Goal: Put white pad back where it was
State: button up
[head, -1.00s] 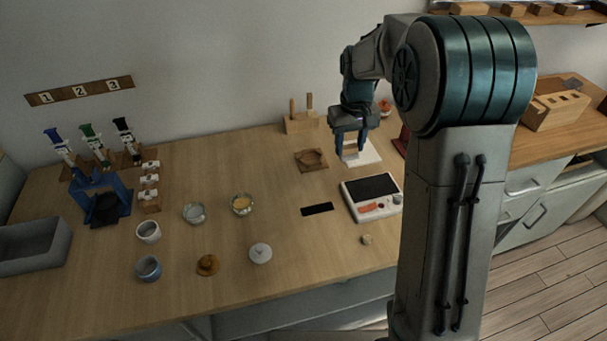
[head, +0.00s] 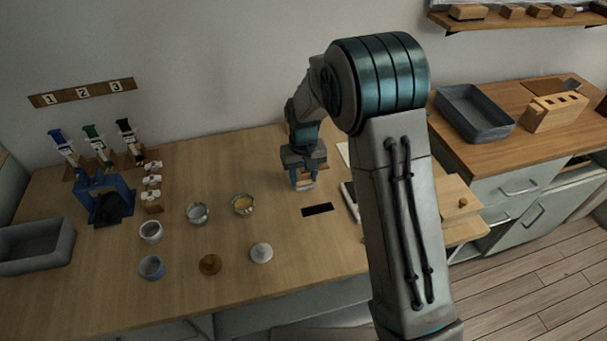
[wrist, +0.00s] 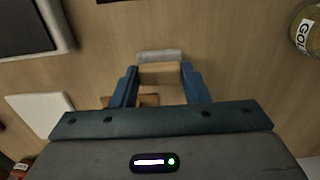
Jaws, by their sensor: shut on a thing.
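My gripper (head: 304,184) is shut on a tan block with a pale grey-white face, which looks like the white pad (wrist: 160,56); the block also shows below my gripper in the head view. It is held over the table near the back middle. How far above the table it is, I cannot tell. Part of a brown wooden piece (wrist: 148,100) shows behind the block between the fingers in the wrist view. A flat white square (wrist: 40,112) lies on the table to the left there. In the head view my arm mostly hides it.
A scale (wrist: 30,28) lies beside my gripper, mostly behind my arm in the head view. A black strip (head: 317,210) lies in front.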

aim_at(304, 178)
jog(key=shift+f, duration=0.15)
jog(key=shift+f, duration=0.15)
jog(key=o, duration=0.9)
notch_tip(304, 178, up, 12)
jog(key=s+d+r+m+t, duration=0.1)
jog(key=s+d+r+m, duration=0.1)
jog(key=s+d+r, duration=0.65)
jog(key=shift+m+t, duration=0.7)
jog(key=shift+t, duration=0.2)
jog(key=s+d+f, duration=0.1)
jog(key=s+d, duration=0.1)
jog(key=s, duration=0.3)
jog(key=s+d, duration=0.2)
jog(key=s, duration=0.4)
jog(key=s+d+f, duration=0.1)
jog(key=s+d, duration=0.2)
jog(key=s, duration=0.2)
jog(key=shift+s+d+f, duration=0.1)
jog(key=shift+s+f, duration=0.2)
jog(key=shift+f, duration=0.05)
